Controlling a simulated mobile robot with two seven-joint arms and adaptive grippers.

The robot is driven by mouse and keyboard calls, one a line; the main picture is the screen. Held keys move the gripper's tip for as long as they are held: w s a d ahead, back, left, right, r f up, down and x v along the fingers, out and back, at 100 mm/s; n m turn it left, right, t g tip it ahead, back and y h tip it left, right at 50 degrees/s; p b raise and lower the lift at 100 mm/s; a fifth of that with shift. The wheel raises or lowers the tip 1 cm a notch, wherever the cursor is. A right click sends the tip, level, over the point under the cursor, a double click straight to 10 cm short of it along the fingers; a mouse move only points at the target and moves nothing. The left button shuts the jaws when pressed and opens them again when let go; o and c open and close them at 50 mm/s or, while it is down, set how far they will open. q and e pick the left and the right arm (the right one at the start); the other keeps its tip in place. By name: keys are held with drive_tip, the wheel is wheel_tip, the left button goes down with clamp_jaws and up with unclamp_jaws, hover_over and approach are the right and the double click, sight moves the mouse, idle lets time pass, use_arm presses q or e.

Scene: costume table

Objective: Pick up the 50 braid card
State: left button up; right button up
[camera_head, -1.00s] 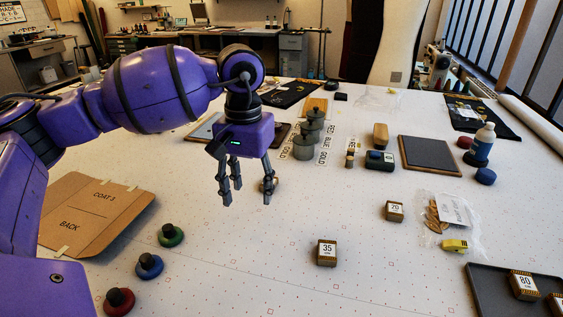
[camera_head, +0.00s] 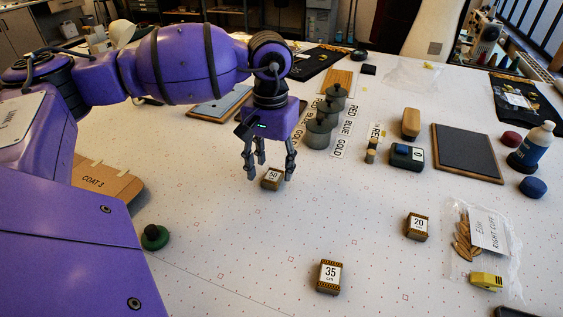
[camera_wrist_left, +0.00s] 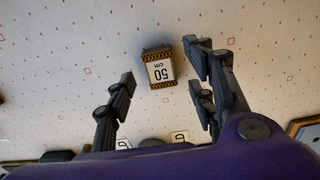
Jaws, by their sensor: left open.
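The 50 braid card (camera_head: 272,178) is a small brown block with a white label, lying on the white table below my left gripper. In the left wrist view, the 50 braid card (camera_wrist_left: 160,69) lies beyond the fingertips and between their lines, nearer the right-hand fingers. My left gripper (camera_head: 268,172) is open and empty, pointing down. Its spread fingers also show in the left wrist view (camera_wrist_left: 163,75). I cannot tell exactly how high the fingertips are above the card. My right gripper is not in view.
Other braid cards, 35 (camera_head: 329,276) and 20 (camera_head: 417,226), lie to the right. Grey lidded pots (camera_head: 319,130) stand behind the gripper beside colour-name strips. A clear bag with gold braid (camera_head: 480,235) lies at the right. The table in front of the gripper is clear.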

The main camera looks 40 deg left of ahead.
use_arm(q)
wheel_tip(320, 180, down, 2)
drive_tip(key=shift+f, duration=0.15)
drive_tip(key=shift+w, duration=0.1)
drive_tip(key=c, duration=1)
drive_tip(key=shift+r, duration=0.2)
